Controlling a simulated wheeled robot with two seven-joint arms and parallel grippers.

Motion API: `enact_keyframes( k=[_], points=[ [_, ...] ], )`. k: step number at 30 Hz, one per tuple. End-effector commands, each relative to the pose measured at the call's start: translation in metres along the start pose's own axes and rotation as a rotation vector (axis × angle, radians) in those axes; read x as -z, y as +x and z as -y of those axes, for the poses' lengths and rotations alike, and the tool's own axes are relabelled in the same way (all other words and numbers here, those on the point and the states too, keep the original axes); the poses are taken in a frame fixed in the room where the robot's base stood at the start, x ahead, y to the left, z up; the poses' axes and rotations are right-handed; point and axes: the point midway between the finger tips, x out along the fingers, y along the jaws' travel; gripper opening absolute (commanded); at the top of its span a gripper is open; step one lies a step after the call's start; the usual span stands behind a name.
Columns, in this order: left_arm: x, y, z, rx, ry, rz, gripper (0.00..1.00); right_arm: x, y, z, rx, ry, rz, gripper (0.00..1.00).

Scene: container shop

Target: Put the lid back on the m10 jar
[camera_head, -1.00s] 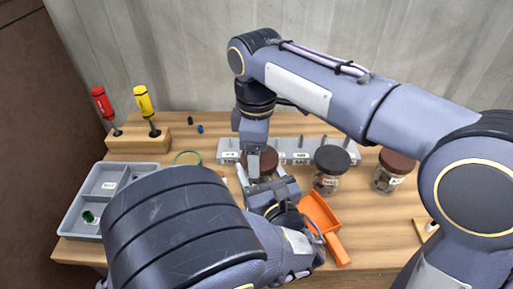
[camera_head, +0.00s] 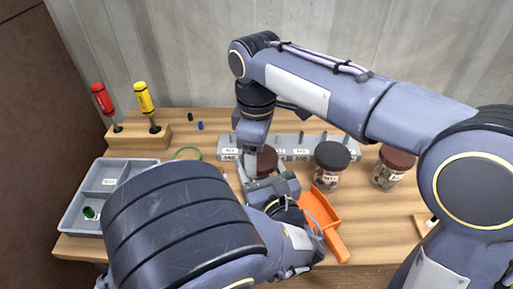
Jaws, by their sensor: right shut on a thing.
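A brown lid (camera_head: 267,159) shows behind the fingers of my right gripper (camera_head: 252,170), which points down and is shut on it. The lid is at the top of a jar whose body is mostly hidden by both grippers, so its label cannot be read. I cannot tell whether the lid is seated or slightly raised. My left gripper (camera_head: 270,190) is low in front of that jar, beside its body. Its fingertips are largely hidden, so whether it grips the jar is unclear.
A black-lidded jar (camera_head: 331,165) and a brown-lidded jar (camera_head: 393,166) stand to the right. An orange scoop (camera_head: 322,210) lies in front. A grey labelled bin row (camera_head: 310,147) is behind. A grey tray (camera_head: 72,212) and a wooden screwdriver block (camera_head: 140,137) are at left.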

Motion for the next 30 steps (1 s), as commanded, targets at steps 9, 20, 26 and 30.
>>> enact_keyframes(
  k=[9, 20, 26, 30],
  points=[
    [0.0002, -0.0001, 0.0001, 0.0, 0.0, -0.001, 0.0, -0.002, -0.0004, -0.005, 0.0, 0.815, -0.001, 0.5],
    [0.0003, 0.0, 0.0, 0.0, 0.0, -0.001, 0.0, -0.0071, -0.0002, -0.0065, 0.002, 1.739, -0.003, 0.5],
    [0.0003, -0.0001, -0.0001, 0.0, 0.001, -0.001, 0.0, -0.0083, -0.0002, -0.0062, 0.004, 1.951, -0.004, 0.5],
    [0.0003, -0.0001, 0.0, 0.0, 0.001, -0.001, 0.0, -0.0083, -0.0003, -0.0063, 0.004, 1.964, -0.004, 0.5]
  ],
)
